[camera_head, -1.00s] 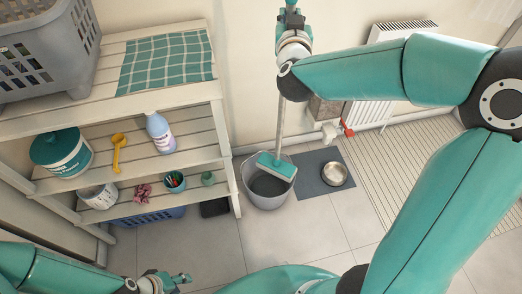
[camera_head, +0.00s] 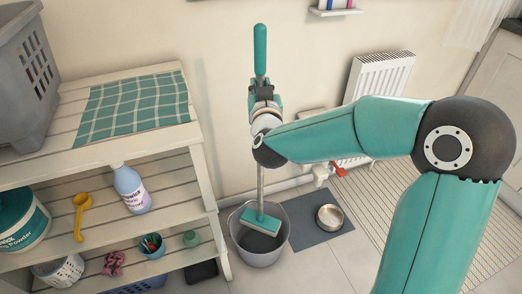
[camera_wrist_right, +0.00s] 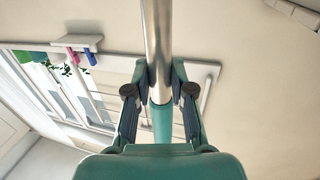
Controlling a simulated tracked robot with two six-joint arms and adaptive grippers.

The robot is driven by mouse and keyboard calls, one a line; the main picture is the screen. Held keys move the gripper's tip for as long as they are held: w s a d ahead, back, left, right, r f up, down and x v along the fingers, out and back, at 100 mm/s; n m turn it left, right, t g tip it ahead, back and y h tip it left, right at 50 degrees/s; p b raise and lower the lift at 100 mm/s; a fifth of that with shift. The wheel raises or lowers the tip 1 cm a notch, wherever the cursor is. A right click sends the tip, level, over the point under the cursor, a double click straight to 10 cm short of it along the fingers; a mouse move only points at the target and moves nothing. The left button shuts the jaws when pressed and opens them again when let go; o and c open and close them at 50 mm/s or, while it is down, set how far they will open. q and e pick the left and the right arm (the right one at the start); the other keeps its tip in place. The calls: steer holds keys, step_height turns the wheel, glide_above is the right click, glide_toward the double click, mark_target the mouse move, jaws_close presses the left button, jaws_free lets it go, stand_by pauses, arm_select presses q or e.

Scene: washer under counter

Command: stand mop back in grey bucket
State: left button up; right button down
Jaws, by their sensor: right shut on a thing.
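The mop stands nearly upright, its teal grip (camera_head: 260,50) at the top and its pale pole (camera_head: 260,185) running down to a flat teal head (camera_head: 262,230). My right gripper (camera_head: 262,93) is shut on the upper handle. The right wrist view shows its fingers (camera_wrist_right: 160,88) on both sides of the handle. In the head view the mop head lies within the outline of the grey bucket's (camera_head: 262,257) opening. I cannot tell whether it touches the bottom. My left gripper is out of view.
A slatted shelf (camera_head: 155,138) with bottles and tubs stands close left of the bucket. A grey mat (camera_head: 312,236) with a metal bowl (camera_head: 330,217) lies to its right. A radiator (camera_head: 380,85) and a red valve (camera_head: 339,169) are on the wall behind.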

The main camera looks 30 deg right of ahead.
step_height(320, 180, down, 16)
steer(key=b, duration=0.3)
steer(key=shift+b, duration=0.35)
steer(key=shift+a+r, duration=0.1)
steer(key=c, duration=1)
jaws_free()
steer(key=shift+b+v, duration=5.95)
steer(key=shift+b, duration=1)
